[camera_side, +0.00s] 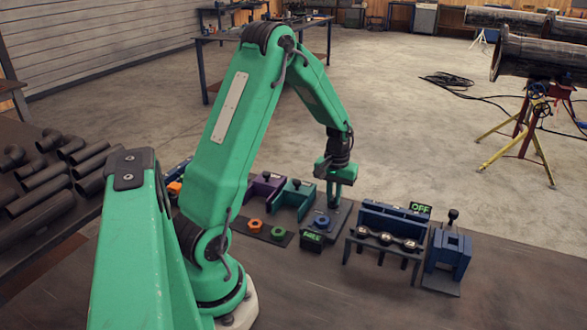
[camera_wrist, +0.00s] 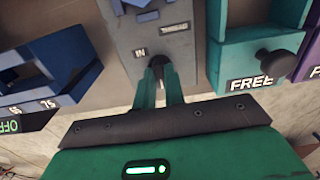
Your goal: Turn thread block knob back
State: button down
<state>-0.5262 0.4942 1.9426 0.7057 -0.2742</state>
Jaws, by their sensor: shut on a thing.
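The thread block (camera_wrist: 190,60) is a grey block with THREAD and IN labels on its face in the wrist view. Its dark knob (camera_wrist: 157,61) shows only in part between my fingertips. My gripper (camera_wrist: 159,70) is shut on that knob, with a green finger on each side. In the side view my gripper (camera_side: 335,198) points down at the grey thread block (camera_side: 342,212); the knob is hidden there by the fingers.
A green block (camera_side: 293,196) with a black knob and a purple block (camera_side: 265,186) stand to the left. A blue fixture (camera_side: 385,228) and a blue clamp block (camera_side: 449,250) stand to the right, near an OFF display (camera_side: 420,208). Pipes (camera_side: 50,177) lie far left.

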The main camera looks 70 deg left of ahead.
jog(key=shift+r, duration=0.1)
jog(key=c, duration=1.5)
grip_release()
jog(key=shift+r, duration=0.1)
jog(key=shift+r, duration=3.75)
